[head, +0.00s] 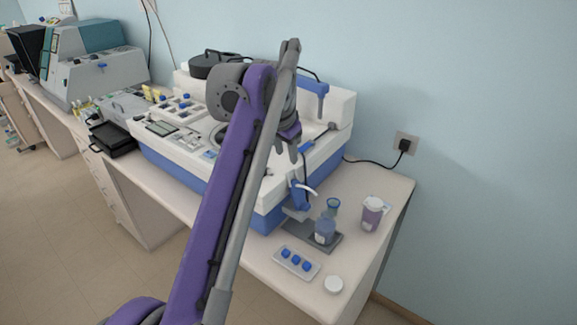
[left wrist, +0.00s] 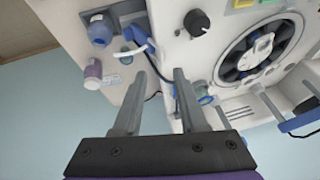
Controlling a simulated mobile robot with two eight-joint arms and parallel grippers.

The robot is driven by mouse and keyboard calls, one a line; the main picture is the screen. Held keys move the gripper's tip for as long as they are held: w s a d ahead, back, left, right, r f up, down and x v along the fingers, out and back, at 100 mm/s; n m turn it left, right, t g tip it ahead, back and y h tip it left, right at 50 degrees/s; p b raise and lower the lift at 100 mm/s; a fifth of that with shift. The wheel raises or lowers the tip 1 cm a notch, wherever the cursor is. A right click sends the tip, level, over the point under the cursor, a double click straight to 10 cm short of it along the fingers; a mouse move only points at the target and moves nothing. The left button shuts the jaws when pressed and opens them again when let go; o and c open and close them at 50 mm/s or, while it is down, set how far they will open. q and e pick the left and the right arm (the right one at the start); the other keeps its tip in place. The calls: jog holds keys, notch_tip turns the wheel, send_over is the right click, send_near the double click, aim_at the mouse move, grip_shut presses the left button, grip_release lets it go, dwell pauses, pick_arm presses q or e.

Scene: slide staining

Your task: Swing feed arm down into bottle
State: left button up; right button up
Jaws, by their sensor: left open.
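The blue feed arm (head: 299,198) with a curved white tube (head: 309,188) sits at the front right end of the white and blue staining machine (head: 345,108). The tube end points outward above the bottles, apart from them. A blue bottle (head: 325,232) stands upright on a dark tray (head: 323,243). In the left wrist view the feed arm (left wrist: 140,38) is beyond the fingertips, with the bottle (left wrist: 100,32) at its left. My left gripper (head: 291,150) is open and empty, above and behind the feed arm; its fingers (left wrist: 160,72) point toward the machine. My right gripper is not in view.
A small blue-rimmed container (head: 333,206) stands behind the bottle. A purple jar with a white cap (head: 372,214) is at the right. A rack with blue caps (head: 296,261) and a white lid (head: 334,284) lie in front. A black cable runs to the wall socket (head: 405,144).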

aim_at(289, 170)
pick_arm(q)
jog(key=b+x, duration=0.1)
jog(key=x, duration=0.6)
jog(key=shift+w+a+f, duration=0.1)
jog(key=shift+w+f, duration=0.2)
grip_shut()
dwell(1.0)
